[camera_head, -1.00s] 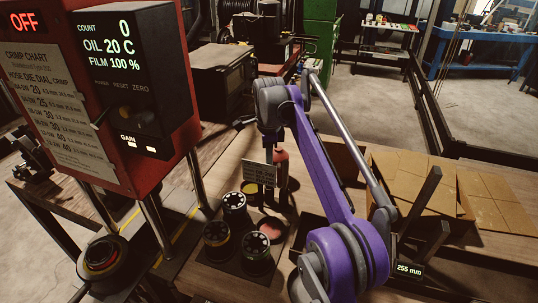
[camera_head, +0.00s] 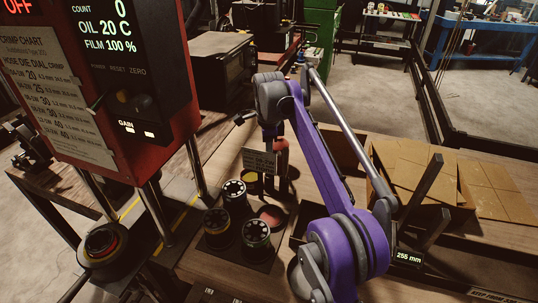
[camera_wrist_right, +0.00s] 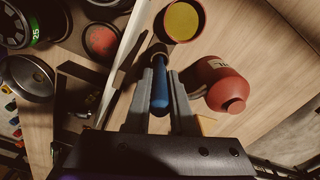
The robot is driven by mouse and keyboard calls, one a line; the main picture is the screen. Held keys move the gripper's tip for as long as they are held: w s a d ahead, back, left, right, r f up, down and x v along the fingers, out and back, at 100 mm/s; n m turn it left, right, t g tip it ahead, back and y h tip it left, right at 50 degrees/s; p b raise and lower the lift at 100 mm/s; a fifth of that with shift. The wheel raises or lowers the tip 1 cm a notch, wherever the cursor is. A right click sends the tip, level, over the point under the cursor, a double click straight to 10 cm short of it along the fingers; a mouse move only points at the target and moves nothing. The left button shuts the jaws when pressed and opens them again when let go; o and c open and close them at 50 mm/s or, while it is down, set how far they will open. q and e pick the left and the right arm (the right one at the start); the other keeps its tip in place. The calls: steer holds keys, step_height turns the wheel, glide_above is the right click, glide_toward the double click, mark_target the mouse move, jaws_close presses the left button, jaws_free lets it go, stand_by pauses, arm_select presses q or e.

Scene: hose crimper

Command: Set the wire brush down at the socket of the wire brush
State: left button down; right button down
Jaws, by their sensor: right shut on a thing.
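In the right wrist view the wire brush (camera_wrist_right: 160,92) shows as a blue handle between the two grey fingers of my right gripper (camera_wrist_right: 162,78). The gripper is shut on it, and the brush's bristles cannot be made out. In the head view my right gripper (camera_head: 270,133) is over the bench, just above a small sign card (camera_head: 260,161), and the brush is hidden or too dark to tell. I cannot pick out the brush's socket with certainty. My left gripper is in neither current view.
A red bottle (camera_wrist_right: 227,88) stands close to the right of the fingers in the wrist view. A cup with yellow contents (camera_wrist_right: 182,20) and a round reddish pad (camera_wrist_right: 101,40) lie near. Several black dies (camera_head: 256,232) and a red crimper (camera_head: 165,130) stand left. Cardboard pieces (camera_head: 420,175) lie right.

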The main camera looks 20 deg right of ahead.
steer(key=c, duration=0.7)
jaws_free()
step_height(320, 180, up, 11)
steer(key=p, duration=0.3)
steer(key=shift+w+f, duration=0.1)
arm_select(q)
steer(key=shift+t, duration=0.3)
steer(key=w+r, duration=0.1)
steer(key=r, duration=0.2)
steer(key=w+r, duration=0.1)
steer(key=r, duration=0.1)
steer(key=shift+w, duration=0.35)
